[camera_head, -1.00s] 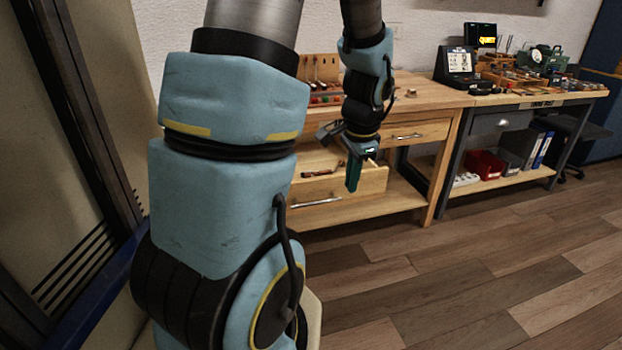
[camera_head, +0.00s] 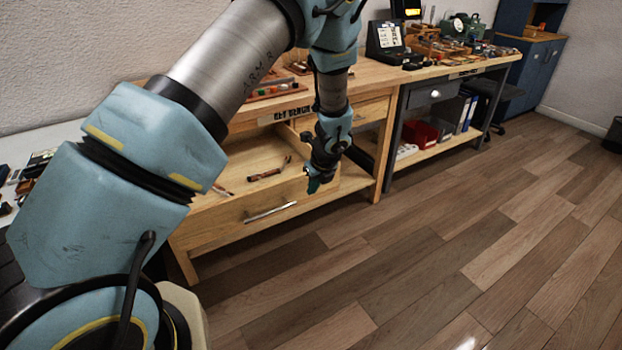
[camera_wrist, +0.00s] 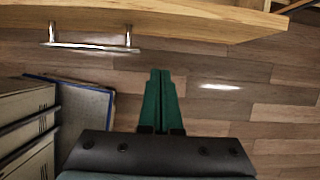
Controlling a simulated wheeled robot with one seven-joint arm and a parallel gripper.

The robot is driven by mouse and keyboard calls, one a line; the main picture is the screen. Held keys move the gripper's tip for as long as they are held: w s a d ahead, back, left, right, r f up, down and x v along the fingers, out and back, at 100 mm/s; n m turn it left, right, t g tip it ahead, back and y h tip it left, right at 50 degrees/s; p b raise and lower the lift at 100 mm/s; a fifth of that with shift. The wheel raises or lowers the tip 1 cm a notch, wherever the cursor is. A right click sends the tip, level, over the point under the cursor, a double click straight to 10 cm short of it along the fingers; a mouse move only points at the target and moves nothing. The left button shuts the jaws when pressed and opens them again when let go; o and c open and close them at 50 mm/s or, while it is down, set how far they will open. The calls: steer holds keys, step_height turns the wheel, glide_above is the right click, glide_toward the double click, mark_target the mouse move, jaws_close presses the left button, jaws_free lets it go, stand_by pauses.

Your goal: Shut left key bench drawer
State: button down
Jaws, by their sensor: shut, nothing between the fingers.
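The left key bench drawer (camera_head: 225,220) is pulled open, with its pale wooden front and metal bar handle (camera_head: 270,213) facing the room. A reddish-brown tool (camera_head: 265,175) lies inside it. My gripper (camera_head: 314,186) is shut and empty, near the right end of the drawer front in the head view. In the wrist view, the green fingers (camera_wrist: 160,80) are together over the floor. The drawer front (camera_wrist: 190,18) crosses the top of that view, its handle (camera_wrist: 90,46) to the upper left, apart from the fingers. My arm hides part of the drawer's left side.
The bench's right drawer (camera_head: 369,112) looks shut. The benchtop (camera_head: 365,78) holds several small parts. A grey-framed bench with a red bin (camera_head: 420,133) and binders stands to the right. The wooden floor (camera_head: 430,260) in front is clear.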

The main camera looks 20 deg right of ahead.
mark_target(304, 188)
steer(key=shift+w+a+f+p, duration=0.15)
steer(key=shift+w+f+p, duration=0.55)
steer(key=shift+w+f, duration=0.6)
steer(key=shift+w+a+f+p, duration=0.15)
steer(key=shift+w+f+p, duration=0.7)
steer(key=shift+w, duration=0.7)
steer(key=shift+f, duration=0.15)
